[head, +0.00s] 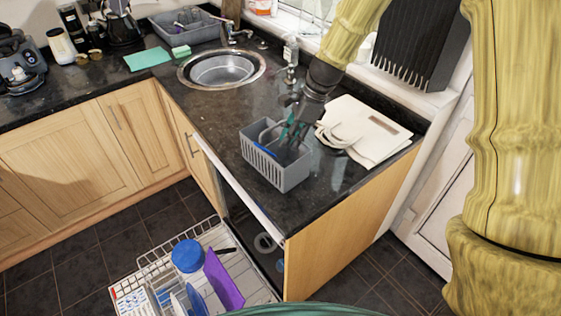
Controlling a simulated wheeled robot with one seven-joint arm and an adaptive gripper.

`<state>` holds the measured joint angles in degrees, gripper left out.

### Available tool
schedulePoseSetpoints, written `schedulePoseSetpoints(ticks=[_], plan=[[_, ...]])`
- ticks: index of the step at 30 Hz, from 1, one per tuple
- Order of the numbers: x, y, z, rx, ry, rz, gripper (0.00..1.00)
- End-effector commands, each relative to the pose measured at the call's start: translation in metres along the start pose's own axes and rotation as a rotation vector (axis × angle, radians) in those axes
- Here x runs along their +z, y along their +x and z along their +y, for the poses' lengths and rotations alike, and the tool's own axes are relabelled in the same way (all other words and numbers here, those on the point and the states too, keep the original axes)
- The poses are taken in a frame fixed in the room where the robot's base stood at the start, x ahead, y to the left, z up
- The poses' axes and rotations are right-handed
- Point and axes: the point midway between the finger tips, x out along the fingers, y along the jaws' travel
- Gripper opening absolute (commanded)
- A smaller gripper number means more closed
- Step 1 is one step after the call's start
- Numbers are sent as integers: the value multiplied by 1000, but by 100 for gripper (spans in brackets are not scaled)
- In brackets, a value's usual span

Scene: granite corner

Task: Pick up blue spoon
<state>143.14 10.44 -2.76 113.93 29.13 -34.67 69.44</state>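A grey slotted basket (277,172) stands on the dark counter near its front edge. A narrow blue piece (265,148) shows inside it; it may be the blue spoon, but its shape is mostly hidden by the basket wall. My gripper (289,133) points down at the basket's opening, just right of the blue piece. Dark and teal parts overlap around its fingertips, so I cannot tell whether it is open or holds anything.
A pale bag (372,130) lies on the counter right of the basket. The sink (222,70) and faucet are behind. Below, a pulled-out dishwasher rack (215,238) holds a blue bowl (187,256) and a purple board (223,280). Counter between sink and basket is clear.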

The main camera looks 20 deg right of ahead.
Motion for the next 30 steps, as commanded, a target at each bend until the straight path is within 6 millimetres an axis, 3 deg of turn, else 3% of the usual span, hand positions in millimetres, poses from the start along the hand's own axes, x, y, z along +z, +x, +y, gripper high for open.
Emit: schedulePoseSetpoints(ticks=[11,21,30], plan=[[5,19,2,3,-1,0,19],[8,54,4,3,-4,0,19],[8,61,3,0,-4,0,19]])
